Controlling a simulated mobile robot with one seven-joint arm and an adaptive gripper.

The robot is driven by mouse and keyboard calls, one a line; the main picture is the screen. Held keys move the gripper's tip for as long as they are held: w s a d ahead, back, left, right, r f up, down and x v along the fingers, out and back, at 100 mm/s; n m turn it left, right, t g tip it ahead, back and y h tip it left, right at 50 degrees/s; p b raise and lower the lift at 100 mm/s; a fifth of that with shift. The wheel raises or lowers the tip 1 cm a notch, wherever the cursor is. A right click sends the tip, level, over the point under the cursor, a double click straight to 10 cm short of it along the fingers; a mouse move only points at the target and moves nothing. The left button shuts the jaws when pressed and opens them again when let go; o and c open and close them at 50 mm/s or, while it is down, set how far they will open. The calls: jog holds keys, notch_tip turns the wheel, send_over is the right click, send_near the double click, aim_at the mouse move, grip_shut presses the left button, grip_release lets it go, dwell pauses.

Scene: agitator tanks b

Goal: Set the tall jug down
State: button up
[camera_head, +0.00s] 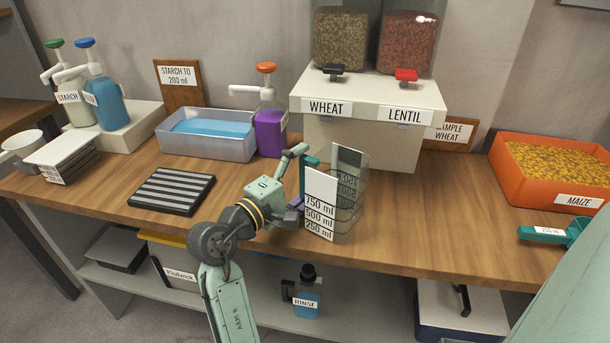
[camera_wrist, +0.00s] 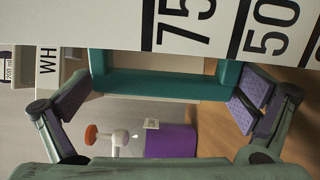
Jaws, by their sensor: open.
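The tall jug (camera_head: 335,203) is clear, with white 750, 500 and 250 ml labels. It stands upright near the front of the wooden table, apparently resting on it. Its teal handle (camera_head: 309,174) faces my gripper (camera_head: 297,178) on the left. My gripper is open, with its fingers apart on either side of the handle. In the wrist view the handle (camera_wrist: 160,84) crosses between the spread purple-padded fingers, which look clear of it. The jug's labelled wall (camera_wrist: 200,28) fills the top of that view. The jug's base is partly hidden by its labels.
The wheat and lentil dispenser (camera_head: 367,115) stands behind the jug. A purple pump bottle (camera_head: 269,132) and a grey tub of blue liquid (camera_head: 205,148) are behind my gripper. A striped black mat (camera_head: 172,190) lies left. The wooden table (camera_head: 430,220) is clear right of the jug.

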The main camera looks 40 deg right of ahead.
jog(key=a, duration=0.4)
jog(key=s+a+b, duration=0.1)
jog(key=a, duration=0.3)
jog(key=s+a+b, duration=0.1)
jog(key=a, duration=0.2)
jog(key=shift+s+a+f, duration=0.1)
jog(key=shift+s+a, duration=0.05)
jog(key=shift+a, duration=0.25)
